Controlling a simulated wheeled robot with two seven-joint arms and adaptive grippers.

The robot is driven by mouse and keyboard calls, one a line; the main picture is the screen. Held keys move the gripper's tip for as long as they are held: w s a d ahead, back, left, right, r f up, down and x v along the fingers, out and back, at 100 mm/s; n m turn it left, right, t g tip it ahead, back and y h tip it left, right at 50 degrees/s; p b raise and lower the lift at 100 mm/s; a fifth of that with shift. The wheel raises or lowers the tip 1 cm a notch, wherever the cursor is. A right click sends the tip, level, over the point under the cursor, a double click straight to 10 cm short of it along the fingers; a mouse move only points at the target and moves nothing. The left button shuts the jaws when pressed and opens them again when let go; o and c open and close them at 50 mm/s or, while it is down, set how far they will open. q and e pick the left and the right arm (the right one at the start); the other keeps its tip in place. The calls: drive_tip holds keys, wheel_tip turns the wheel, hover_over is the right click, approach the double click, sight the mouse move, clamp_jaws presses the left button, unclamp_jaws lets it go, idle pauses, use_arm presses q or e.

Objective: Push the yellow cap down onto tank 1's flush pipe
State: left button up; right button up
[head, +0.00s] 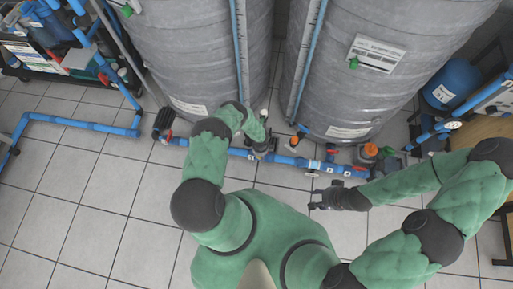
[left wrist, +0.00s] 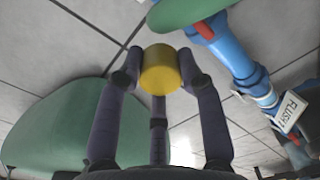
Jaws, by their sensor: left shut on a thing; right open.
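A yellow cap (left wrist: 160,68) is held between the fingertips of my left gripper (left wrist: 160,72), which is shut on it. In the head view my left gripper (head: 262,148) is low in front of the left grey tank (head: 200,55), by the blue floor pipe; the cap cannot be made out there. In the left wrist view a blue pipe (left wrist: 228,52) with a red handle and a white tag (left wrist: 290,110) reading FLUSH lies right of the cap, apart from it. The flush pipe's open end is not clearly seen. My right gripper (head: 322,198) is open and empty above the floor.
A blue floor pipe (head: 85,125) runs along the tanks' front. Valves with orange tops (head: 370,150) stand before the right grey tank (head: 365,65). A blue vessel (head: 450,82) is at far right.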

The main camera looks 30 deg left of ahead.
use_arm(q)
drive_tip(key=shift+s+d, duration=0.3)
drive_tip(key=shift+d, duration=0.15)
use_arm(e)
drive_tip(key=shift+s+d, duration=0.2)
drive_tip(key=shift+s, duration=0.15)
